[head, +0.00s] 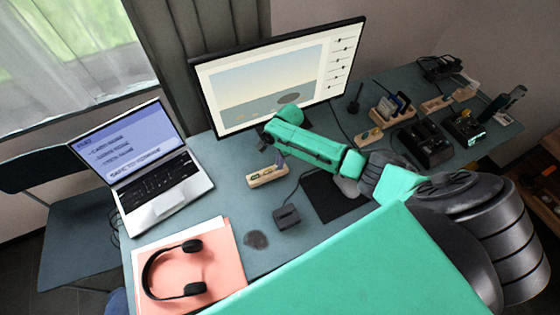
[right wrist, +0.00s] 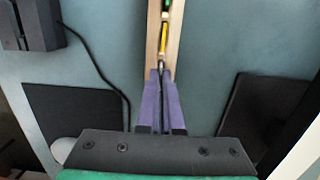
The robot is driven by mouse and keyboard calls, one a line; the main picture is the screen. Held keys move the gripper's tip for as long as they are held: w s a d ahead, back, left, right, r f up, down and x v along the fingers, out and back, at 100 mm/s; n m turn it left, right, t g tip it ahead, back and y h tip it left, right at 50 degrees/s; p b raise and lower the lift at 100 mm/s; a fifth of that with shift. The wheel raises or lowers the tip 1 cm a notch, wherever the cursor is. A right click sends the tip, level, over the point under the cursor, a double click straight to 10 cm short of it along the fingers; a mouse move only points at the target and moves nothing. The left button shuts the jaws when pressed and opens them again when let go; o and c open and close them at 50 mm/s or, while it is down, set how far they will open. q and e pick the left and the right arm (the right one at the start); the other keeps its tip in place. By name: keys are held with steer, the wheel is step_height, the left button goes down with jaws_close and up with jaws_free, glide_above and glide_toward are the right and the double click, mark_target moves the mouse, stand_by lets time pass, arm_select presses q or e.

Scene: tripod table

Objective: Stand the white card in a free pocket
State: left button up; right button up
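My right gripper (head: 279,165) reaches over the near desk to a small wooden holder (head: 256,182). The holder also shows in the right wrist view (right wrist: 153,40), with a yellow piece and a green piece in its slots. In that view the purple fingers (right wrist: 161,75) are close together at the near end of the holder, with a thin edge between their tips. This looks like the white card (right wrist: 161,66) seen edge-on, mostly hidden by the fingers. I cannot tell how deep it sits in the holder. My left gripper is not in view.
A laptop (head: 160,185), headphones (head: 150,270) on a pink folder and a large monitor (head: 280,75) surround the work spot. A dark box (head: 286,217) with a cable and a black pad (head: 335,198) lie close by. A wooden rack (head: 393,117) stands farther right.

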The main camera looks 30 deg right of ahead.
steer(key=o, duration=0.5)
step_height(320, 180, up, 14)
steer(key=d, duration=0.1)
steer(key=shift+d+r, duration=0.25)
steer(key=shift+d, duration=0.1)
steer(key=shift+s+f, duration=0.1)
